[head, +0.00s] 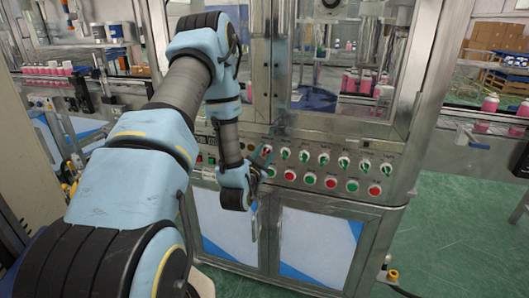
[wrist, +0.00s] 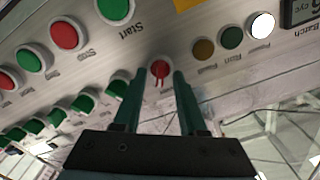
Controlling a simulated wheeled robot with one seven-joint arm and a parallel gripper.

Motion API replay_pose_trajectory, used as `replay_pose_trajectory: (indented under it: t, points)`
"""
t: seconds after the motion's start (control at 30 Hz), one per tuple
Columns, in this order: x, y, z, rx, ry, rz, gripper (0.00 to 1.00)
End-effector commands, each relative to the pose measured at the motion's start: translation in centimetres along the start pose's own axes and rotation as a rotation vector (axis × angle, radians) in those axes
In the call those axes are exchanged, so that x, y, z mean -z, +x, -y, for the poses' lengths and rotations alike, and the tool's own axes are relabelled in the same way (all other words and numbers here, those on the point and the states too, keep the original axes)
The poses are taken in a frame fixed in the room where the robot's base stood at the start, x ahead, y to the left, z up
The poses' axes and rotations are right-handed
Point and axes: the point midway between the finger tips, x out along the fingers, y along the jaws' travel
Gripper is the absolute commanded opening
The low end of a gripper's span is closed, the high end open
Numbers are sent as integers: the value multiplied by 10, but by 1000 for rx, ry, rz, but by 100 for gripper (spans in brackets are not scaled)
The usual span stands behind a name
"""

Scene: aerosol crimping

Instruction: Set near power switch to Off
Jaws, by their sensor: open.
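A red rotary switch (wrist: 160,70) sits on the grey control panel (wrist: 100,60), its label not legible; I take it as the near power switch. In the head view the red switch (head: 266,150) is at the left end of the upper switch row, partly behind my gripper. My gripper (wrist: 157,77) is open, its two dark green fingers on either side of the red switch and nothing visibly held. In the head view my gripper (head: 263,160) is at the panel's left part. Whether the fingers touch the switch I cannot tell.
Several green switches (head: 323,159) continue the row to the right. Below are push buttons, including a red one (head: 330,182). In the wrist view a green Start button (wrist: 115,8) and indicator lamps (wrist: 231,37) are close by. Glass-fronted machine housing (head: 340,60) rises above the panel.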

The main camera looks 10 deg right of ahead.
Motion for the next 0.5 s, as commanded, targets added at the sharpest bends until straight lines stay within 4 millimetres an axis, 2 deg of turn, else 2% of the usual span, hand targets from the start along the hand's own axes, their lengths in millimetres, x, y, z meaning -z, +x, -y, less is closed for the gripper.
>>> replay_pose_trajectory:
  t: [0.27,0.5]
  points:
    - [0,1,0,0,0,1,40]
    - [0,1,0,0,0,1,13]
